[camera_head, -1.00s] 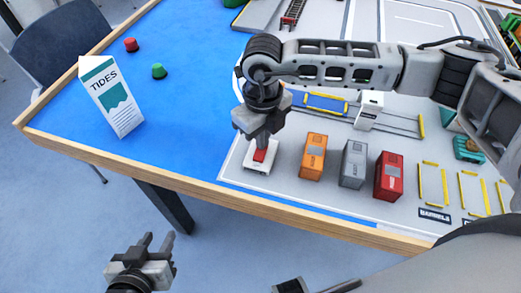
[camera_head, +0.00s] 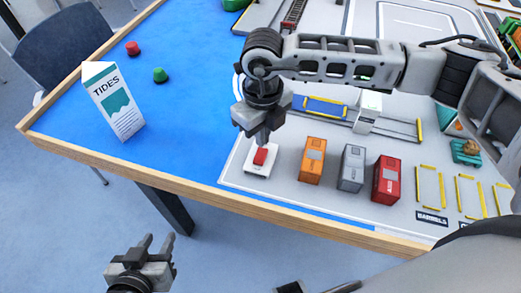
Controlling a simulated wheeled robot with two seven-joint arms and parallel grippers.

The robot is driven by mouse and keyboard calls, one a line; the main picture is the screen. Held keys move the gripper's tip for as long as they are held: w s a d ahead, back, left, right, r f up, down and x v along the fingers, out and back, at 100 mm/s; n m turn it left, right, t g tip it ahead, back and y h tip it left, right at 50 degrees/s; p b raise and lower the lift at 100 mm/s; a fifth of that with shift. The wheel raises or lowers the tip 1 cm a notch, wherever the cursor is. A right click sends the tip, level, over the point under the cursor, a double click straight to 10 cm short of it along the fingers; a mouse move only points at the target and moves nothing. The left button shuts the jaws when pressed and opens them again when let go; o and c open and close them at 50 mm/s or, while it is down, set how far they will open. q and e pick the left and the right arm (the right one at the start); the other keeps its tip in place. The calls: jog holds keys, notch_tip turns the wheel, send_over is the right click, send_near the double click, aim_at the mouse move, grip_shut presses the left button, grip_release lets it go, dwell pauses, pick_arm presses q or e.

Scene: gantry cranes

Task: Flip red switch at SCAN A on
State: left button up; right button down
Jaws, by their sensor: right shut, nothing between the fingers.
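The red switch (camera_head: 260,157) sits on a small white base (camera_head: 257,170) near the front edge of the table. The lettering on the base is too small to read. My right gripper (camera_head: 262,141) is shut and empty, pointing down just above and behind the switch; a thin gap or light contact cannot be told apart. The switch's rocker looks tilted, but its exact position is hard to tell. My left gripper (camera_head: 157,242) is open and empty, low in front of the table and far from the switch.
An orange container (camera_head: 312,161), a grey container (camera_head: 351,168) and a red container (camera_head: 386,181) stand right of the switch. A white scanner block (camera_head: 368,110) stands behind them on rails. A TIDES carton (camera_head: 113,103) stands left. Blue table surface between carton and switch is clear.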

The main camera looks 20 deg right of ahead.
aim_at(262, 151)
jog(key=shift+r+p, duration=1)
jog(key=shift+r, duration=1.1)
jog(key=shift+f, duration=0.1)
